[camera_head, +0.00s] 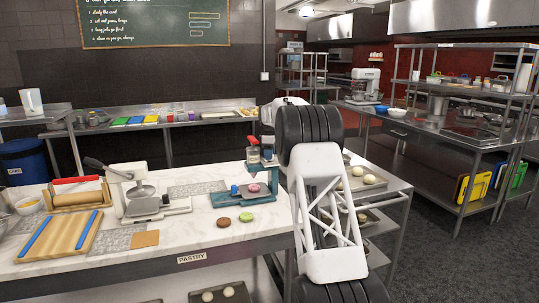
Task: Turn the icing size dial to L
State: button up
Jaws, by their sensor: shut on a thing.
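A teal icing machine (226,198) stands on the right part of the marble-topped pastry table. Red and dark upright parts show at its top, and a pink-topped round item (254,188) sits under them. A small blue part shows on its left side. I cannot make out the size dial or its letters at this distance. My arm rises just right of the machine and bends over at the top. My gripper does not show; the arm's thick links hide the space behind them.
A brown round (223,221) and a green round (246,217) lie before the machine. A white press (131,188), a wooden board with blue strips (63,234) and a rolling pin stand to the left. A rack of dough trays (367,182) is right of my arm.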

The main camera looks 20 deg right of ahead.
jog(key=shift+m, duration=0.3)
jog(key=m, duration=0.3)
jog(key=shift+m, duration=0.4)
jog(key=m, duration=0.4)
jog(key=shift+m, duration=0.3)
jog(key=m, duration=0.4)
jog(key=shift+m, duration=0.3)
jog(key=m, duration=0.4)
jog(key=shift+m, duration=0.4)
jog(key=o, duration=0.9)
